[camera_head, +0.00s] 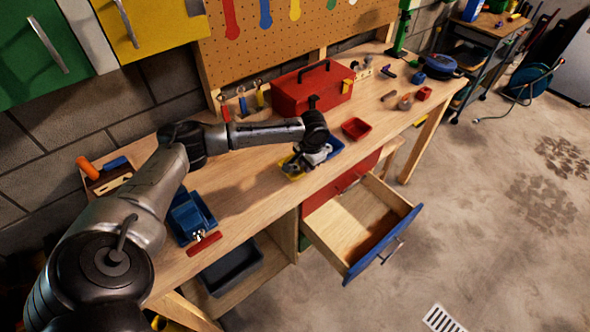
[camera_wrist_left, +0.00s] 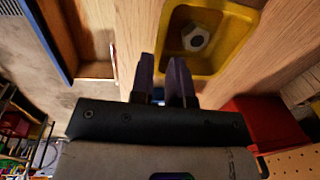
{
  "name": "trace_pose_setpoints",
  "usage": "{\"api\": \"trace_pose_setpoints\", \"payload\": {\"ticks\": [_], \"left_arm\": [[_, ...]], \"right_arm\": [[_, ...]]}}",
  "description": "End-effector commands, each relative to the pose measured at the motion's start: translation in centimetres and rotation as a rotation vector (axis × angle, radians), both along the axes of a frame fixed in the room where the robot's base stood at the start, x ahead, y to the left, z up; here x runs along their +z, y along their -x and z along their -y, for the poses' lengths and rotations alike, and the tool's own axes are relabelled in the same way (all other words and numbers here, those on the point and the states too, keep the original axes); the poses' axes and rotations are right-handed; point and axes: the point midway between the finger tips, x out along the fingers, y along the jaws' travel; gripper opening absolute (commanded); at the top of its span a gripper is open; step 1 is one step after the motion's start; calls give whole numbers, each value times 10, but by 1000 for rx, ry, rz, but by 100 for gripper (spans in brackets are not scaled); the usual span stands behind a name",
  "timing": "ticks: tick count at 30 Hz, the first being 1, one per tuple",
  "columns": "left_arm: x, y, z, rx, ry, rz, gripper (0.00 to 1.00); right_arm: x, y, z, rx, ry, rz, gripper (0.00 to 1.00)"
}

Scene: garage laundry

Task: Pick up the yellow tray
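The yellow tray (camera_head: 297,175) lies on the wooden workbench, partly hidden beneath my left gripper (camera_head: 297,166). In the left wrist view the yellow tray (camera_wrist_left: 238,58) is at the top, with a grey hex nut (camera_wrist_left: 196,38) inside it. The fingers of my left gripper (camera_wrist_left: 164,62) point at the tray's near left side, with a gap between them. One finger is over the tray's edge and the other is just outside it. I cannot tell whether they touch the wall. My right gripper is in neither view.
A blue tray (camera_head: 335,146) and a red tray (camera_head: 356,128) lie right of the gripper. A red toolbox (camera_head: 310,90) stands behind. An open drawer (camera_head: 345,222) juts out in front. A blue vise (camera_head: 188,218) is on the left of the bench.

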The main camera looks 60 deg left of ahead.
Motion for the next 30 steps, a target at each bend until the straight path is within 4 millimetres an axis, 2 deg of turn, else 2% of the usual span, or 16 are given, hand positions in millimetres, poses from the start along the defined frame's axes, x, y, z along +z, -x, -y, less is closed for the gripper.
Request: {"api": "trace_pose_setpoints", "payload": {"ticks": [3,9,18,23,30], "left_arm": [[-19,0,-2,0,-1,-2,16],[-35,1,-4,-1,-1,-1,16],[-37,1,-4,-2,-1,0,16],[-37,1,-4,-1,-1,0,1],[-37,1,-4,-1,-1,0,0]], "right_arm": [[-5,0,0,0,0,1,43],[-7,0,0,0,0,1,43],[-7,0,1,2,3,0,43],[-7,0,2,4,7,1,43],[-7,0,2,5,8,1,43]]}}
